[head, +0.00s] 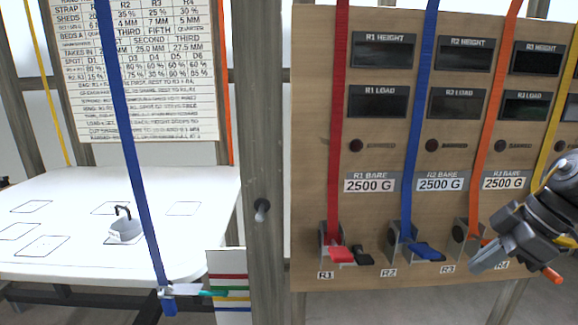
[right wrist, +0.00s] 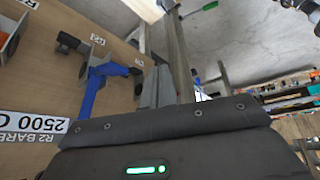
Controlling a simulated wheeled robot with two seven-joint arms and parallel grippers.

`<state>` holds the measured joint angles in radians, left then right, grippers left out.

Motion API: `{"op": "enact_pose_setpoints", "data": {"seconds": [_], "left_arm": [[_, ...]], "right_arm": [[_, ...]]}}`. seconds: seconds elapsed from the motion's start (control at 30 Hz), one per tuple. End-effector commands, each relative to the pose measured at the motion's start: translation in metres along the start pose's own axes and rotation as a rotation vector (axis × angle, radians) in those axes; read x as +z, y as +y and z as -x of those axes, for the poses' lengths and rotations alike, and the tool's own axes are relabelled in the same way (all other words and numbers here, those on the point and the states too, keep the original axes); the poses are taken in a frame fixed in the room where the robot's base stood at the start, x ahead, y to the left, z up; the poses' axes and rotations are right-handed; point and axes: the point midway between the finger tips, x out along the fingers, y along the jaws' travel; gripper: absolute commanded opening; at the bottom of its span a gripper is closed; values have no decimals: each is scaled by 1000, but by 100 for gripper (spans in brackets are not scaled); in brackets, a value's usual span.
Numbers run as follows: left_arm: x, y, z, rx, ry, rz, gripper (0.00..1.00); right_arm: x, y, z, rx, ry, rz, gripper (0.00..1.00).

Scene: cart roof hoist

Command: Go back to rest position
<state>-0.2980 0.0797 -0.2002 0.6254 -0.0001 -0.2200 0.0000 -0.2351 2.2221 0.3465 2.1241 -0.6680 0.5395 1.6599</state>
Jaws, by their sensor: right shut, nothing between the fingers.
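My right gripper (head: 476,268) comes in from the right edge in the head view. Its fingers are shut and empty, pointing down-left in front of the lower right of the wooden hoist board (head: 400,275). It overlaps the area of the R3 and R4 cleats, partly hiding them. In the right wrist view the shut grey fingers (right wrist: 155,88) show above the dark gripper body, with the blue R2 strap and cleat (right wrist: 98,82) to their left. I cannot tell the exact gap to the board. My left gripper is not in view.
Red (head: 338,120), blue (head: 420,120), orange (head: 494,110) and yellow straps run down the board. A white table (head: 60,215) stands at left. Another blue strap (head: 128,140) hangs before it. A wooden post (head: 264,230) stands between. Shelves (right wrist: 290,95) show at right in the wrist view.

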Motion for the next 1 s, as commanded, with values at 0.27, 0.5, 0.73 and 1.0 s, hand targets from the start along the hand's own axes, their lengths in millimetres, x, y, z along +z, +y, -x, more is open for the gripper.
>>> {"op": "enact_pose_setpoints", "data": {"seconds": [0.27,0.5,0.73,1.0], "left_arm": [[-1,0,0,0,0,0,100],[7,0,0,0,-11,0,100],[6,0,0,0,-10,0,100],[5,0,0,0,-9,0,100]], "right_arm": [[21,17,-31,70,154,37,0],[53,32,-76,219,332,42,0],[106,33,-144,490,452,-75,0],[175,-21,-227,706,312,-362,0]]}}
